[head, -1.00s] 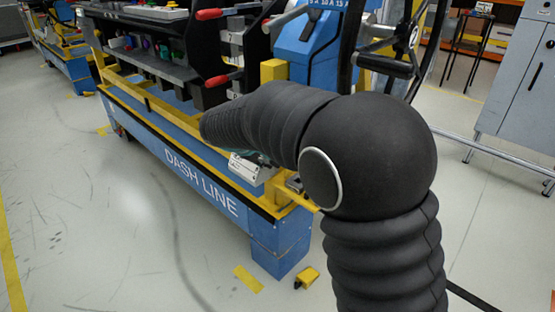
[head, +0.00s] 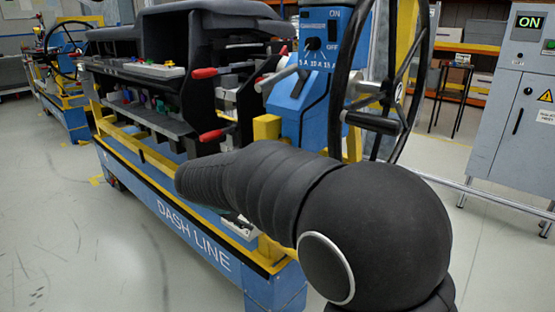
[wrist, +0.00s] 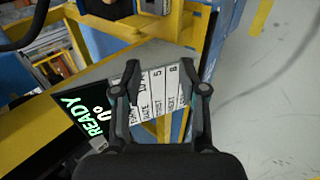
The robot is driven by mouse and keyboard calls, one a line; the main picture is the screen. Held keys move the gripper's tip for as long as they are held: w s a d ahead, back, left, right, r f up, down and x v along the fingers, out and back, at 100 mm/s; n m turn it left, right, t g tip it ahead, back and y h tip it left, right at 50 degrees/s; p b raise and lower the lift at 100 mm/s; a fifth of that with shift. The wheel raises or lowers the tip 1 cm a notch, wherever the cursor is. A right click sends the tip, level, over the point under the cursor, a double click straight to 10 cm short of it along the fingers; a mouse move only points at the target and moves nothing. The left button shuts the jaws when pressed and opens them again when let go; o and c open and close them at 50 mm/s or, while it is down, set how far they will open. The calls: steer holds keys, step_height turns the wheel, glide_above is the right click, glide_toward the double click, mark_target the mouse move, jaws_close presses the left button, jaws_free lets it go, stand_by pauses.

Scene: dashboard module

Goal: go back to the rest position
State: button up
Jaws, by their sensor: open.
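My gripper (wrist: 158,85) is open in the wrist view, with a finger on each side and nothing held between the pads. Behind the fingers is a panel with white labelled strips (wrist: 160,92) and a dark display (wrist: 88,120) reading READY in green. I cannot tell how far the fingers are from that panel. In the head view my black-sleeved arm reaches out over the front end of the blue and yellow DASH LINE stand (head: 190,232) and mostly hides the gripper.
The black dashboard module (head: 185,50) with red handles rests on the stand. A blue switch box (head: 318,62) and a steering wheel (head: 425,60) stand close behind my arm. A grey cabinet (head: 510,110) is at right. Open floor (head: 70,240) lies at left.

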steer(key=s+d+f+g, duration=0.2)
steer(key=s+f, duration=0.1)
steer(key=s, duration=0.2)
steer(key=s+d+r+m+y, duration=0.2)
steer(key=s+d+m, duration=0.3)
steer(key=s+d, duration=0.6)
steer(key=s+d+r+m+y, duration=0.2)
steer(key=s+d+m, duration=0.4)
steer(key=s+d, duration=0.6)
steer(key=shift+s+d+r+t, duration=0.2)
steer(key=shift+d+r+t, duration=0.25)
steer(key=shift+d, duration=0.35)
steer(key=shift+a, duration=0.1)
